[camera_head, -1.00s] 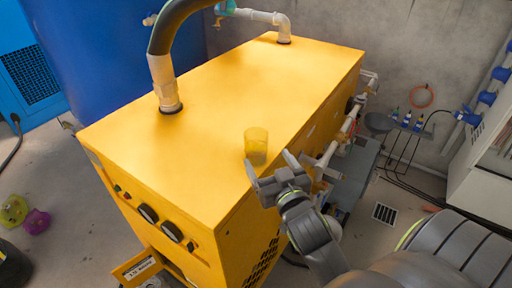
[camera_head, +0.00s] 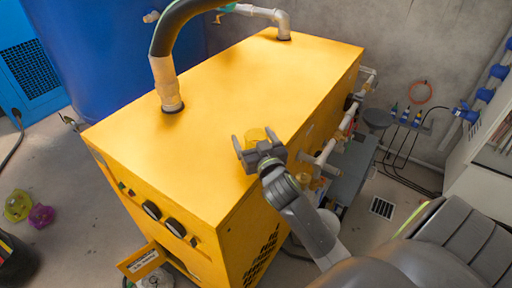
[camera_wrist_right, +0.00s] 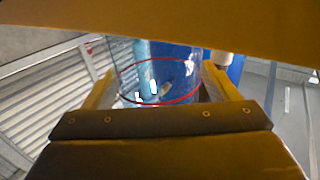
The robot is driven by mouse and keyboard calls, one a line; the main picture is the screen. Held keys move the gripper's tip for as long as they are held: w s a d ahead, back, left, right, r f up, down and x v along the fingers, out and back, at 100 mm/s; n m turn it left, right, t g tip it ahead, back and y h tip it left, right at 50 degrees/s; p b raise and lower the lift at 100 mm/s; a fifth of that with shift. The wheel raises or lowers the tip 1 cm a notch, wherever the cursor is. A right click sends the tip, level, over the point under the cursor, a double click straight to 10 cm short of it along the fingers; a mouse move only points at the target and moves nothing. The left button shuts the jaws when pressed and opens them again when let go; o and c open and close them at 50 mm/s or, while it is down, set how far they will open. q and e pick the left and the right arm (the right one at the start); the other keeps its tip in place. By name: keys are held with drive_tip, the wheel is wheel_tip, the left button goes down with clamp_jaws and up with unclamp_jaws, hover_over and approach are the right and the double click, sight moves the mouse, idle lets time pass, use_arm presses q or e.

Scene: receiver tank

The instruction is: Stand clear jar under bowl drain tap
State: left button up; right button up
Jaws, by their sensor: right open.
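The clear jar (camera_head: 256,134) stands upright on the yellow cabinet's top near its right edge, and looks yellow through its walls. My right gripper (camera_head: 254,141) is open with its fingers on either side of the jar. In the right wrist view the jar (camera_wrist_right: 155,70), with a red ring, shows between the two open fingers (camera_wrist_right: 158,86); I cannot tell whether they touch it. Small amber-looking bowls (camera_head: 316,183) hang below the pipework on the cabinet's right side, partly behind my arm. The drain tap itself is too small to make out. My left gripper is not in view.
The yellow cabinet (camera_head: 225,85) fills the middle, its top mostly clear. A black hose (camera_head: 166,40) and a white pipe (camera_head: 265,14) rise from it. White pipes (camera_head: 345,122) stick out along its right side. A grey box (camera_head: 352,168) stands beside it.

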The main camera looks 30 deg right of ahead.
drive_tip(key=c, duration=1.2)
wheel_tip(320, 180, up, 10)
drive_tip(key=shift+r+b, duration=0.1)
drive_tip(key=shift+b, duration=0.2)
drive_tip(key=shift+s+a+r+n+t+y+b, duration=0.1)
drive_tip(key=shift+s+a+n+y+b, duration=0.55)
drive_tip(key=shift+a, duration=1.55)
drive_tip(key=shift+s+a+f+n+t+y+b, duration=0.1)
drive_tip(key=shift+s+a+n+y+b, duration=0.45)
drive_tip(key=shift+a, duration=1.7)
drive_tip(key=shift+s+a+r+n+t+y+b, duration=0.2)
drive_tip(key=shift+a+y+b, duration=0.6)
drive_tip(key=shift+a, duration=1.4)
drive_tip(key=shift+s+f, duration=0.1)
